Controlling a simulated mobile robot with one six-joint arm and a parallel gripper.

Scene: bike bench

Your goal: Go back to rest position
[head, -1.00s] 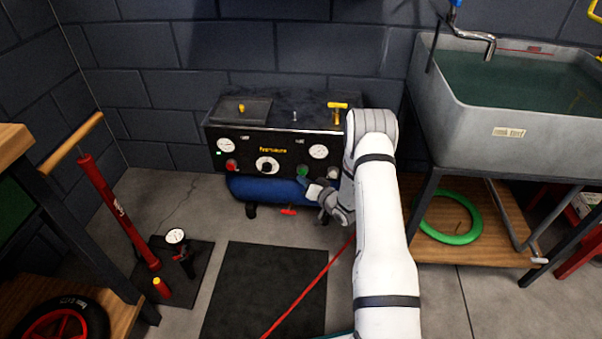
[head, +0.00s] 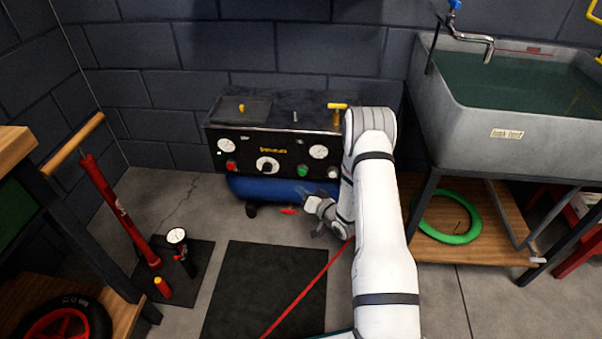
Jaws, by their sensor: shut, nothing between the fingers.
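My gripper (head: 302,191) is at the end of my white arm, in front of the blue tank (head: 262,187) of the compressor. Its fingers are small in the head view and look shut, with nothing between them. It is left of my forearm, just below the green button (head: 302,171) on the compressor's black panel (head: 237,154). I cannot tell how far it is from the panel. My arm hides the right end of the compressor.
A grey sink (head: 470,115) with a wooden shelf (head: 490,248) and green ring (head: 449,218) stands at right. A red floor pump (head: 122,212) and workbench (head: 15,145) are at left. A red hose (head: 309,289) crosses the black mat (head: 262,270).

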